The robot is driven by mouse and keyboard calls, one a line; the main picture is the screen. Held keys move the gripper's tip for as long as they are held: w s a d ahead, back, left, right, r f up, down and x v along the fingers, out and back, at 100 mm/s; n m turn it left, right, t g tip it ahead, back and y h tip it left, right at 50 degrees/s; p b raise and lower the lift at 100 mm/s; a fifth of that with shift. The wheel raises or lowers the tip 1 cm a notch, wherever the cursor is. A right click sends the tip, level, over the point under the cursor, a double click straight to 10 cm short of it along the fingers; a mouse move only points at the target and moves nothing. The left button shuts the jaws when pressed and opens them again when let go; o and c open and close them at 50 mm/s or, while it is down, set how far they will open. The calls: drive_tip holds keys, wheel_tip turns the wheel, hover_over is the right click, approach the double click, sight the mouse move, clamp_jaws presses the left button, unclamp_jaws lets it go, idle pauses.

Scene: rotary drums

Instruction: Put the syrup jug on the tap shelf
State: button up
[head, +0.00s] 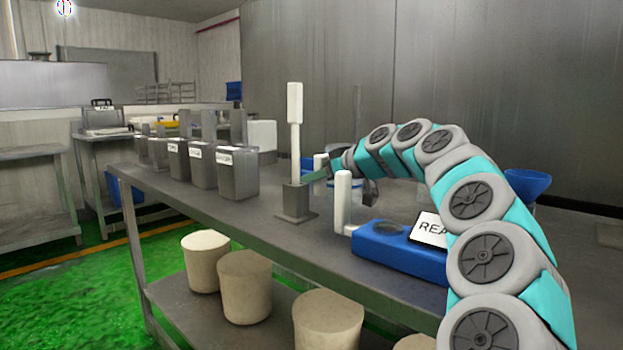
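I cannot single out the syrup jug or the tap shelf with certainty. Several grey metal canisters (238,180) with white labels stand in a row on the long steel table (240,211); their labels are too small to read surely. My gripper (316,176) is at the end of my arm, over the table, close to a tall white post on a grey block (296,202). Its fingers are small and partly hidden by my wrist, so I cannot tell if they are open, shut or holding something.
A blue box (385,246) with a sign reading "REA…" and a short white post (342,203) stand near the table's front edge. A blue funnel (527,183) is behind my arm. Pale tubs (245,286) fill the lower shelf. Green floor lies left.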

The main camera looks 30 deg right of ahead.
drive_tip(key=o, duration=0.4)
